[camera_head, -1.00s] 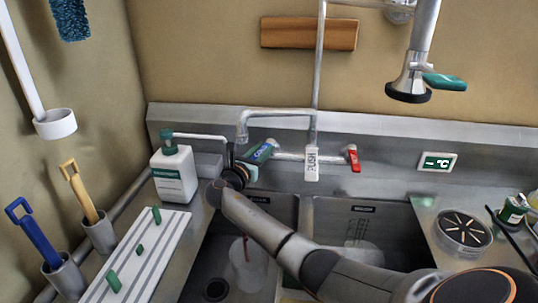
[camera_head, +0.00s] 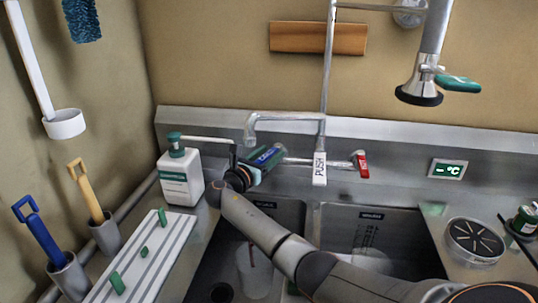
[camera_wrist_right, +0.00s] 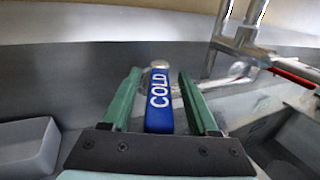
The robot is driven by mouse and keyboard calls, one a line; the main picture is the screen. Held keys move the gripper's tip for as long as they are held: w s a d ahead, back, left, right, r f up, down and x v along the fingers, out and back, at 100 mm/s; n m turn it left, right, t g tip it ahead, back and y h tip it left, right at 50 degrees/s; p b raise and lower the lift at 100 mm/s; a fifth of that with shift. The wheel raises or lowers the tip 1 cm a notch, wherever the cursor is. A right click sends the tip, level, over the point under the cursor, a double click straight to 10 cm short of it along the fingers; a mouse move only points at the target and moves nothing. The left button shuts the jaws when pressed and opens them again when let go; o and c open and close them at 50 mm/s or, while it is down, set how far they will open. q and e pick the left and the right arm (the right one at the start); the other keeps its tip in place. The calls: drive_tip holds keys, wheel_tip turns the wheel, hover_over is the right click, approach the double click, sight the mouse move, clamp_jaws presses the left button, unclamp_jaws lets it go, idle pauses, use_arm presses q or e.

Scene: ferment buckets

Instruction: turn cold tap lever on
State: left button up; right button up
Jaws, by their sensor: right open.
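The cold tap lever (camera_wrist_right: 159,98) is blue with the word COLD on it. In the right wrist view it stands between the two green fingers of my right gripper (camera_wrist_right: 158,92). The fingers are apart, with a gap on each side of the lever. In the head view my right gripper (camera_head: 266,158) reaches the left end of the tap, and its body mostly hides the blue lever. The faucet spout (camera_head: 285,117) rises from the tap body. My left gripper does not show.
A red lever (camera_head: 363,166) is at the tap's right end, and a PUSH tag (camera_head: 319,169) hangs mid-tap. A soap bottle (camera_head: 181,176) stands left of my gripper. Two sink basins lie below; a clear jug (camera_head: 255,272) is in the left one. A spray head (camera_head: 421,88) hangs right.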

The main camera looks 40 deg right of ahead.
drive_tip(key=shift+a+r+p, duration=0.15)
drive_tip(key=shift+a+p, duration=0.15)
drive_tip(key=p+v, duration=0.6)
drive_tip(key=v, duration=0.6)
drive_tip(key=shift+c, duration=0.3)
